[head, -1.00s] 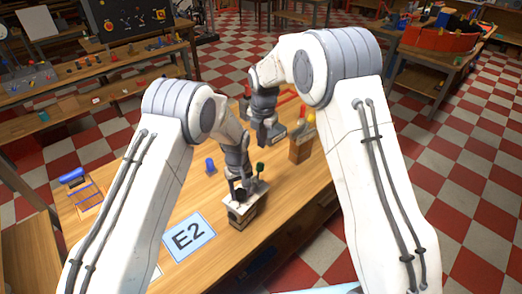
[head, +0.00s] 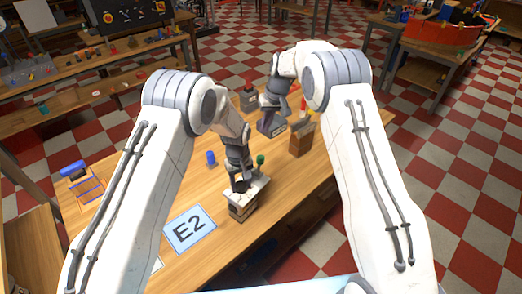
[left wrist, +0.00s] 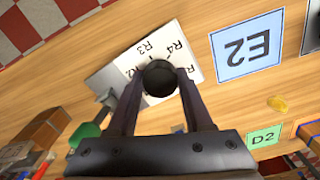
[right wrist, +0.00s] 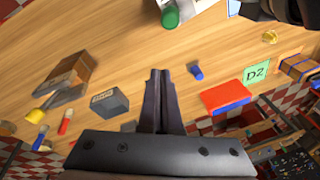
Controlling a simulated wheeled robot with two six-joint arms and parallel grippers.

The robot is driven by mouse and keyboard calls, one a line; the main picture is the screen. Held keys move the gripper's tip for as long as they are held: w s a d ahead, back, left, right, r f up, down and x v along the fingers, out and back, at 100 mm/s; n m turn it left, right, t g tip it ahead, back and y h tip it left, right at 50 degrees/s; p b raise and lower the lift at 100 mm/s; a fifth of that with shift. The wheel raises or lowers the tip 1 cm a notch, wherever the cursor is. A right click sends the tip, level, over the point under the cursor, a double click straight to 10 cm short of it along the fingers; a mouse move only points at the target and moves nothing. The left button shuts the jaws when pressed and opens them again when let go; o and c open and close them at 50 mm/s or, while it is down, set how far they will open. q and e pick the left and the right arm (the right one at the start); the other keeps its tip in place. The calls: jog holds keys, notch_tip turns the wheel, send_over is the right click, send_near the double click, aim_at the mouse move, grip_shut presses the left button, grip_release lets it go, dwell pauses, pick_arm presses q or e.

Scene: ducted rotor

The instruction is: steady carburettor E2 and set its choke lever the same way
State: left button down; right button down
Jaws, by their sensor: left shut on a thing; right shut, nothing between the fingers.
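Near the E2 card (head: 190,232) stands a box with a pale top (head: 257,188). Its top carries a black knob (left wrist: 159,76) and dial marks such as R3 and R4. A green knob (head: 260,160) rises at the box's far side; it also shows in the left wrist view (left wrist: 86,133). My left gripper (head: 240,184) is shut on the black knob from above. The knob's stem is hidden under it. My right gripper (right wrist: 157,74) is shut and empty over the table, beyond the box and apart from it. I cannot make out a carburettor body or choke lever as such.
In the right wrist view a blue cylinder (right wrist: 196,71), a red block (right wrist: 225,97), a grey labelled block (right wrist: 108,101) and a wooden holder (right wrist: 63,76) surround my right gripper. A blue-handled rack (head: 74,169) lies at the table's left. Bare wood lies between.

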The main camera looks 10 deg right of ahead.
aim_at(259, 165)
notch_tip(259, 165, down, 9)
jog(key=s+a+m, duration=0.2)
jog(key=shift+s, duration=0.2)
dwell(0.6)
